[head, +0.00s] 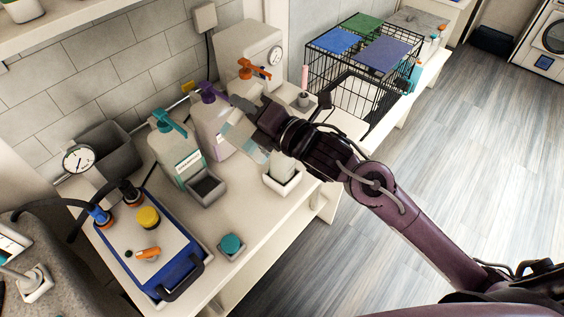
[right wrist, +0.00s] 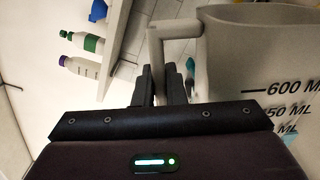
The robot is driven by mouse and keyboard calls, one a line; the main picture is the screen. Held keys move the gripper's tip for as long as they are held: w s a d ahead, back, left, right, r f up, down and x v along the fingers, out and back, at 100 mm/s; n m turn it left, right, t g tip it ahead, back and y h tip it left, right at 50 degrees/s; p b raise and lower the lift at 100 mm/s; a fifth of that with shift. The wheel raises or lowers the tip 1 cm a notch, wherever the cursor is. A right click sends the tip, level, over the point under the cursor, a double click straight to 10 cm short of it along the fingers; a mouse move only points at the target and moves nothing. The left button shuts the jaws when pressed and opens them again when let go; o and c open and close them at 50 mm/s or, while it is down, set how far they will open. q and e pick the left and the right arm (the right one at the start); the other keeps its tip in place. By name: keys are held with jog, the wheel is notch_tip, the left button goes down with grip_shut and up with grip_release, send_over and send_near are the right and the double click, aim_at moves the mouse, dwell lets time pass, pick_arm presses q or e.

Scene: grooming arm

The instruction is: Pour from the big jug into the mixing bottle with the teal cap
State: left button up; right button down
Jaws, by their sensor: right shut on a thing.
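My right gripper (head: 249,112) is shut on the handle (right wrist: 158,50) of the big jug. The jug (right wrist: 255,60) is pale, with dark millilitre marks, and fills the right of the right wrist view. In the head view the pale, see-through jug (head: 243,138) is held above the bench, partly hidden by the gripper. Below and right of it, a pale bottle (head: 283,168) stands in a square white holder; it looks like the mixing bottle, with no cap visible on it. A teal cap (head: 231,243) lies in a small tray at the bench's front. My left gripper is not in view.
A teal-pump bottle (head: 175,150) and a purple-pump bottle (head: 212,120) stand behind, near the wall. A wire cage (head: 355,95) stands at the back right. Bare bench lies around the cap's tray.

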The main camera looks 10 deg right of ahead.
dwell(0.8)
jog(key=b, duration=0.1)
jog(key=a+n+b, duration=0.1)
jog(key=shift+s+r+n+b, duration=0.1)
jog(key=shift+s+n+b, duration=0.2)
jog(key=shift+s+b, duration=0.1)
jog(key=shift+s+a+r+n+b, duration=0.1)
jog(key=shift+a+r+n+b, duration=0.1)
jog(key=shift+n+b, duration=0.2)
jog(key=shift+a+r, duration=0.1)
jog(key=shift+r, duration=0.1)
